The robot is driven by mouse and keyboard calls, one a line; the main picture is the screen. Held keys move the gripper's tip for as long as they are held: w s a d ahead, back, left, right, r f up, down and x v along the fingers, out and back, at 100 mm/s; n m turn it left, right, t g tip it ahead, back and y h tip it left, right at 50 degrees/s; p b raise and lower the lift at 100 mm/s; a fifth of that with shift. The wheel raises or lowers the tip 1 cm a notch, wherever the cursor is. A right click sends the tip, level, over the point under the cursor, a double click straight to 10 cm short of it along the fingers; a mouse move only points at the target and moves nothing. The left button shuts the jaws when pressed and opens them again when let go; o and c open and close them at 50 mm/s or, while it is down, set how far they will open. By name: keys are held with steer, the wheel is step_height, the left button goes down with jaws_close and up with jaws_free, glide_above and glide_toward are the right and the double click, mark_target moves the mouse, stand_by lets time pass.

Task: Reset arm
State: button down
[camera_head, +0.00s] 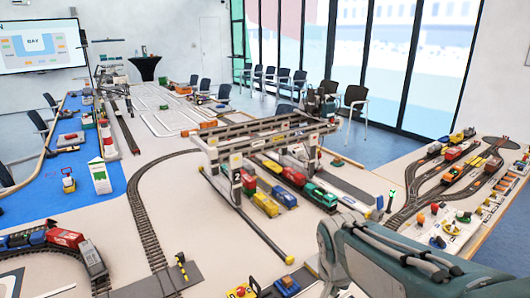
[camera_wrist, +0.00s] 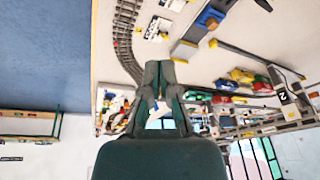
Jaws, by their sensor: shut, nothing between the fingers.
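My gripper (camera_wrist: 159,72) shows in the wrist view with its two dark fingers together at the tips and nothing between them. It is held clear of the table, with curved track and crane parts behind it. My arm (camera_head: 375,255) reaches in from the lower right of the head view. The head view does not clearly show the gripper. A grey gantry crane (camera_head: 270,131) stands mid-table, over several colored train wagons (camera_head: 264,204). The crane, marked 2, also shows at the right of the wrist view (camera_wrist: 284,98).
Curved track (camera_head: 146,225) crosses the table left of the crane. A red and blue train (camera_head: 64,238) stands at the lower left. A side table with tracks (camera_head: 450,180) is at right. Bare tabletop (camera_head: 215,250) lies front-center. Chairs (camera_head: 355,100) line the windows.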

steer(key=s+d+r+n+t, duration=0.1)
steer(key=s+r+n, duration=0.1)
steer(key=s, duration=0.4)
steer(key=s+d+r+n+t+y, duration=0.1)
steer(key=s+r+n, duration=0.1)
steer(key=s, duration=0.5)
steer(key=shift+s+n, duration=0.25)
steer(key=shift+n, duration=0.65)
steer(key=shift+a+r, duration=0.1)
steer(key=shift+a, duration=0.1)
